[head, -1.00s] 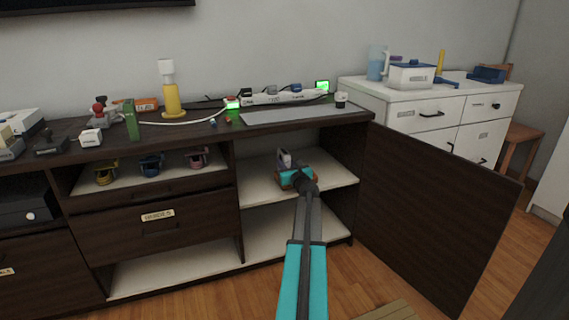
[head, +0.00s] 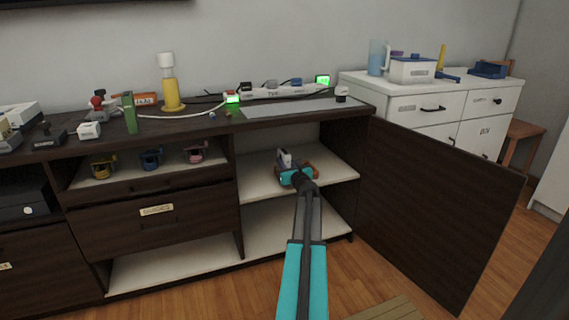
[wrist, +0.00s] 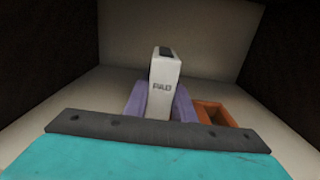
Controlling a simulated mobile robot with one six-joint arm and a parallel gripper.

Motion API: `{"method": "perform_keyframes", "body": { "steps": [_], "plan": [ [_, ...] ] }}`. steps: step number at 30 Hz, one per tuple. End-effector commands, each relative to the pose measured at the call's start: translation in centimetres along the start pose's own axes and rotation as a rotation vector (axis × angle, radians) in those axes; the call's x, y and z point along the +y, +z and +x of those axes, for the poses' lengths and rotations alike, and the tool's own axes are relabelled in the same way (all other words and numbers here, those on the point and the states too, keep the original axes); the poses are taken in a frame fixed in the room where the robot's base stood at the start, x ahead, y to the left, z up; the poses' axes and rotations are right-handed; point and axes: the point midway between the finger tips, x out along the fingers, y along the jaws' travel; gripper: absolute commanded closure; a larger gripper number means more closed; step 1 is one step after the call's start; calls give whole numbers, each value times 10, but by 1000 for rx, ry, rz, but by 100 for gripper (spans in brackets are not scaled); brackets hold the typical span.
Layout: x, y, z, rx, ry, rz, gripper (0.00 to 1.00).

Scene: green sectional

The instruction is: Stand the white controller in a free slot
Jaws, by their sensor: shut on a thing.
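The white controller (wrist: 162,85), marked PAD, stands upright straight ahead in the wrist view. Its pale top also shows in the head view (head: 284,157), inside the open cabinet. My gripper (head: 292,175) is at the upper shelf and shut on the controller. Purple pieces flank the controller's lower part in the wrist view; I cannot tell whether they are fingers or slot walls. An orange open-topped slot (wrist: 215,113) is just right of it and looks empty. The controller's bottom is hidden behind the gripper's dark edge.
The open cabinet door (head: 440,210) stands to the right of my arm. The upper shelf (head: 340,172) has bare room right of the gripper. Dark cabinet walls close in on both sides. The countertop above holds a power strip (head: 275,91) and several small items.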

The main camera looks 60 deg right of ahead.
Motion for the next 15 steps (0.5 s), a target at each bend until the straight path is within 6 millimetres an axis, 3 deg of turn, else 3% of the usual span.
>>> {"method": "perform_keyframes", "body": {
  "steps": [2, 3, 6, 15],
  "plan": [
    [0, 0, 0, -1, 0, 0, 100],
    [0, 0, 0, -1, 0, 0, 73],
    [0, 0, 0, 0, 0, 0, 57],
    [0, 0, 0, 0, 0, 0, 55]
  ]
}}
